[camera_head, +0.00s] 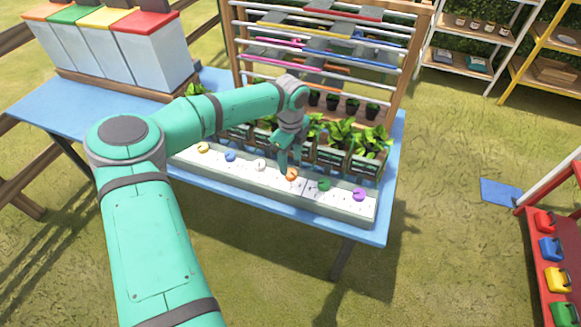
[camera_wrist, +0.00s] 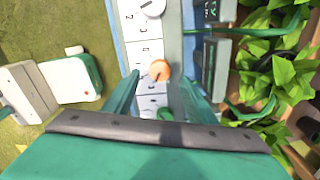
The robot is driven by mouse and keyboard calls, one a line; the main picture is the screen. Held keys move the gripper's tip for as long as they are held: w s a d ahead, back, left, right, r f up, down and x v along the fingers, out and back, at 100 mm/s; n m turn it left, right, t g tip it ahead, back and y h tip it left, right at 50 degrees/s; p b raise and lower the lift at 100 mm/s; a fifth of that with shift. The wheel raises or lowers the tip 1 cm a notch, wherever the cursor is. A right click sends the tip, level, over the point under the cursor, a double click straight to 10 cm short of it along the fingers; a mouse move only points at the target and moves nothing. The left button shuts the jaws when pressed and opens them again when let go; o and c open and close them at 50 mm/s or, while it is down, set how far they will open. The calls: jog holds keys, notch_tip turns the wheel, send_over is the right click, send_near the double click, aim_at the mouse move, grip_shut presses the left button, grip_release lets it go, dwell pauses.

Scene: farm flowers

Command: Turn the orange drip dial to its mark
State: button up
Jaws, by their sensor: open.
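The orange drip dial (camera_head: 291,174) sits on the pale dial panel (camera_head: 340,199) along the front of the blue table, between the white dial (camera_head: 259,165) and the green dial (camera_head: 323,185). My gripper (camera_head: 286,160) is just above and behind the orange dial, pointing down. In the wrist view the orange dial (camera_wrist: 160,70) shows between my two open fingers, with nothing held. The dial's mark is too small to make out.
Planter boxes with leafy plants (camera_head: 340,150) stand close behind the panel. Yellow (camera_head: 203,147), blue (camera_head: 230,156) and purple (camera_head: 359,194) dials share the panel. A rack (camera_head: 315,50) with coloured slats rises behind, and lidded bins (camera_head: 150,60) stand at the back left.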

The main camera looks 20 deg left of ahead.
aim_at(290, 172)
notch_tip(290, 172, up, 6)
jog(key=shift+f, duration=0.1)
dwell(0.5)
